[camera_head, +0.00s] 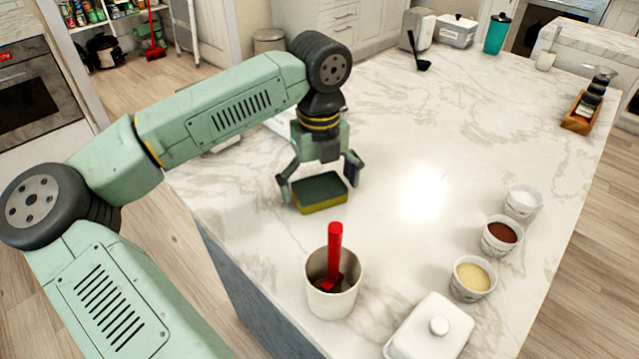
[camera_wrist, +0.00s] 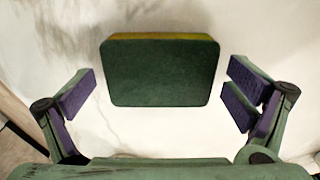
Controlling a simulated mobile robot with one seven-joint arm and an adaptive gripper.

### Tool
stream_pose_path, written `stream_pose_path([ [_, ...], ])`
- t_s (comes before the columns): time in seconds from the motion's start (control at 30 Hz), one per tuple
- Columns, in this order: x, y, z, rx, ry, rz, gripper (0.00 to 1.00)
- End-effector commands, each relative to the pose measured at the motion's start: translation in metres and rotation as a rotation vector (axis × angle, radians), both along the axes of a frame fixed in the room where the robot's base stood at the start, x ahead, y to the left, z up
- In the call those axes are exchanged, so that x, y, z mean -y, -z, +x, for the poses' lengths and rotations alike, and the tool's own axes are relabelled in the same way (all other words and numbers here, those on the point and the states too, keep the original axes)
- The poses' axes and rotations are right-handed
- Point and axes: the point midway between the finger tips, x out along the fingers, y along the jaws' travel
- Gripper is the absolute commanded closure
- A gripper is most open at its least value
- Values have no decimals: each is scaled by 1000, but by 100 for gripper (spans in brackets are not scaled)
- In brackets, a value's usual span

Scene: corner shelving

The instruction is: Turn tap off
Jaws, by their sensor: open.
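No tap can be made out in either view. My gripper (camera_head: 319,180) is open above the marble counter, its fingers spread on either side of a green and yellow sponge (camera_head: 320,193). In the wrist view the sponge (camera_wrist: 160,72) lies between and a little beyond the open fingers (camera_wrist: 165,100), with a gap on both sides. The sponge rests on the counter, dark green side up. My arm hides part of the counter behind it, where a white edge shows only in part.
A white cup (camera_head: 333,287) with a red-handled tool stands in front of the sponge. A white butter dish (camera_head: 432,328) and small bowls (camera_head: 473,279) line the front right. A ladle (camera_head: 422,64) and canisters stand at the back. The counter's middle (camera_head: 440,140) is clear.

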Motion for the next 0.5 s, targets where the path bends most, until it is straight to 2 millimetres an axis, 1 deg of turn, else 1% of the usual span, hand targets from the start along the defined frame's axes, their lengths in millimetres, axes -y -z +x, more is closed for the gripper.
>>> stream_pose_path([
  [0.4, 1, -3, -1, -3, 1, -2, 2],
  [0.47, 0, -10, 1, 3, -1, 2, 2],
  [0.5, 0, -18, 1, 5, 0, 2, 2],
])
